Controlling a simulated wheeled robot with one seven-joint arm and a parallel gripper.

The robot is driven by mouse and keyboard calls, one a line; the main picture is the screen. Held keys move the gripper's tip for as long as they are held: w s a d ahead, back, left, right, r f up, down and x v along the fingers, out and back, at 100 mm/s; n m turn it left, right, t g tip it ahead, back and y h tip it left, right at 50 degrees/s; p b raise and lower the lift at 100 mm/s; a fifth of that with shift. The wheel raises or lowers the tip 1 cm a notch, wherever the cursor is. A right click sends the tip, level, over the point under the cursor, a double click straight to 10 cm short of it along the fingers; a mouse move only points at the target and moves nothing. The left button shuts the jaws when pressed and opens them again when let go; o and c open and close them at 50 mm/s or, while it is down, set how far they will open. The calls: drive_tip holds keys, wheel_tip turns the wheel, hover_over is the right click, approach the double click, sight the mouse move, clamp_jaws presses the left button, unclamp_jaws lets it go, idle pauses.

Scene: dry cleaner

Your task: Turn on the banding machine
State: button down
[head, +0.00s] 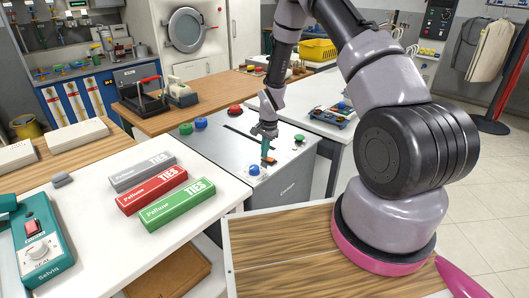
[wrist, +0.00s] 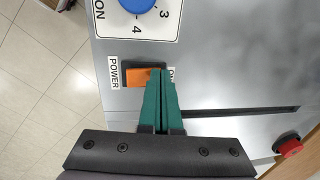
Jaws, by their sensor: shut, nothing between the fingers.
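The banding machine (head: 217,155) is a grey metal box in the middle of the head view, with coloured buttons and a dark slot on its top. Its orange rocker switch (wrist: 143,76), labelled POWER, sits in a dark frame in the wrist view. My gripper (head: 266,154) is over the machine's near end. In the wrist view its teal fingers (wrist: 160,78) are shut and empty. Their tips overlap the right part of the switch and hide it; I cannot tell whether they touch it. A blue knob (wrist: 137,4) on a numbered dial is beside the switch.
A red button (wrist: 289,146) is on the machine top. To the left, a white table (head: 100,217) holds grey, red and green TIES boxes (head: 152,190) and a teal sealer (head: 38,240) with a red switch. Another table with a blue device (head: 335,115) stands behind right.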

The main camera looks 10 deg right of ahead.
drive_tip(key=shift+s+d+r, duration=0.25)
drive_tip(key=shift+s+d, duration=0.15)
drive_tip(key=shift+s, duration=0.15)
wheel_tip(320, 180, up, 14)
drive_tip(key=w+a, duration=0.1)
drive_tip(key=w, duration=0.1)
drive_tip(key=shift+a, duration=0.3)
drive_tip(key=shift+w, duration=0.1)
